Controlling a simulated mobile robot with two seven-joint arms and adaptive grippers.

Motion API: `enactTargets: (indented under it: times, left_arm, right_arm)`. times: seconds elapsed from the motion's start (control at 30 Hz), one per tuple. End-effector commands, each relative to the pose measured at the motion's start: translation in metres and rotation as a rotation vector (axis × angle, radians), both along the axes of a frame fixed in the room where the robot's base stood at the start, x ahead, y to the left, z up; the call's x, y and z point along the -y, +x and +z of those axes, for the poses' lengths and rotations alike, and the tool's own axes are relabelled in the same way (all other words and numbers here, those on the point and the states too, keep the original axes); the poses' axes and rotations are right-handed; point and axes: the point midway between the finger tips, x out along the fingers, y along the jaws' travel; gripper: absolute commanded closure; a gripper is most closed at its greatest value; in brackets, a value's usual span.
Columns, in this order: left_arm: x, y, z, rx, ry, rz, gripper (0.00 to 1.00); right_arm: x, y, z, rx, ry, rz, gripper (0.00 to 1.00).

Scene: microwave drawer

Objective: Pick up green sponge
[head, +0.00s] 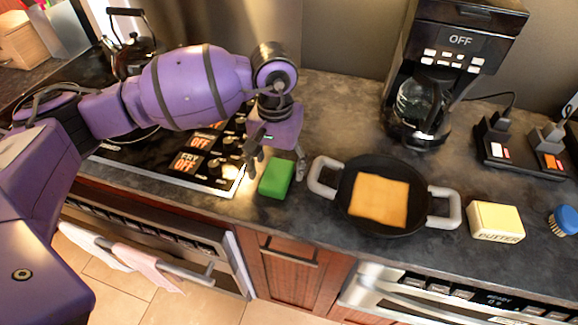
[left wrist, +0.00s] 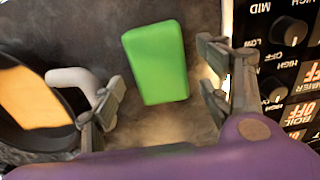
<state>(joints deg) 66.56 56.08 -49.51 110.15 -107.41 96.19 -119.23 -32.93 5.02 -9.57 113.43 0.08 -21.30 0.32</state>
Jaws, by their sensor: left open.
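The green sponge (head: 276,178) lies on the dark countertop between the stove and a black pan. My left gripper (head: 279,167) is just above and behind it in the head view, pointing down. In the left wrist view, the sponge (left wrist: 156,62) lies beyond the fingertips, in the gap between the two spread fingers of my left gripper (left wrist: 163,85). The fingers are open and do not appear to touch the sponge. My right gripper is not in view.
The black pan (head: 353,212) with light handles holds an orange-yellow slice (head: 380,199), right of the sponge. The stove (head: 165,158) is at left. A coffee maker (head: 450,60), butter box (head: 495,222), blue brush (head: 564,219) and power strip (head: 522,152) stand at right.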

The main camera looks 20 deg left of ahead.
Motion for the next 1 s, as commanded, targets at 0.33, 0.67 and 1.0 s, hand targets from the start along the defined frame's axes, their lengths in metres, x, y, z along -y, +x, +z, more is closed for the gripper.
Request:
enactTargets:
  times: [0.33, 0.67, 1.0]
  left_arm:
    - [-0.001, 0.000, -0.019, 0.000, 0.000, 0.003, 0.30]
    - [-0.001, 0.000, -0.018, 0.000, -0.001, 0.003, 0.65]
    - [-0.001, 0.000, -0.017, 0.001, -0.001, 0.003, 0.66]
  right_arm:
    - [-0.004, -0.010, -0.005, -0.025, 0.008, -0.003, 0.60]
    - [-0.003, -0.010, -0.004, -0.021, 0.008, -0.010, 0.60]
    - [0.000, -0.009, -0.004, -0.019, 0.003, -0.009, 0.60]
